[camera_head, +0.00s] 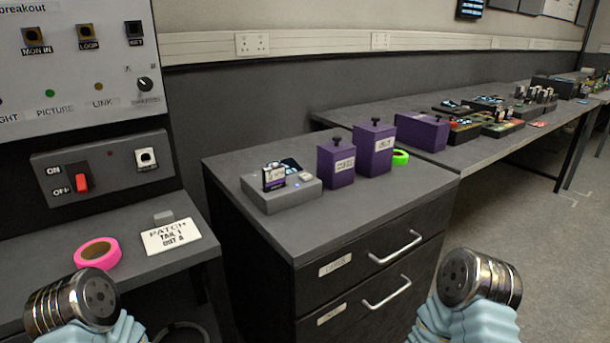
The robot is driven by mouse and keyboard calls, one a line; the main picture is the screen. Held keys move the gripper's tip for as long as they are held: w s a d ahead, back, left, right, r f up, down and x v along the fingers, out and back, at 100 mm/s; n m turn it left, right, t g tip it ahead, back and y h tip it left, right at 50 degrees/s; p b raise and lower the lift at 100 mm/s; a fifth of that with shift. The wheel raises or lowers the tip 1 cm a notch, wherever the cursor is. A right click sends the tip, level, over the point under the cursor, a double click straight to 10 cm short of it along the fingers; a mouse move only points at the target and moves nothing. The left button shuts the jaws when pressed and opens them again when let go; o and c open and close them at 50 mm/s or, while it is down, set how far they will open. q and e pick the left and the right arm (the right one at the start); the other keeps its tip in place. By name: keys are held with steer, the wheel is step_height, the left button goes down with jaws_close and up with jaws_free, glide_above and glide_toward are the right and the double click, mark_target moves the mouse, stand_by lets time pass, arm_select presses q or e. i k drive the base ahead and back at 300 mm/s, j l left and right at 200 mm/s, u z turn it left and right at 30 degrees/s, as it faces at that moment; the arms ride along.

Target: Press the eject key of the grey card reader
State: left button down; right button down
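The grey card reader (283,199) sits on top of the dark drawer cabinet, near its left side. A dark card (273,176) with a pale label stands upright in it. A small pale key (306,177) shows on its top at the right; any marking on it is too small to read. A dark screen-like piece (290,165) is at the reader's back. Only metal and pale-blue parts of my arms show at the lower left and lower right, well short of the reader. Neither gripper's fingers are in view.
The cabinet top (330,217) is clear in front. Pink tape (97,253) and a label card (171,237) lie on the left bench below a switch panel (105,170).

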mark_target(304, 177)
steer(key=k+u, duration=0.1)
steer(key=k, duration=0.55)
steer(key=u, duration=1.85)
steer(key=k+l, duration=0.1)
steer(key=l, duration=0.3)
steer(key=k+l, duration=0.1)
steer(key=l, duration=0.25)
steer(key=k+l, duration=0.1)
steer(key=l, duration=0.3)
steer(key=k+l+u, duration=0.1)
steer(key=l, duration=0.25)
steer(key=k+l, duration=0.15)
steer(key=l, duration=0.25)
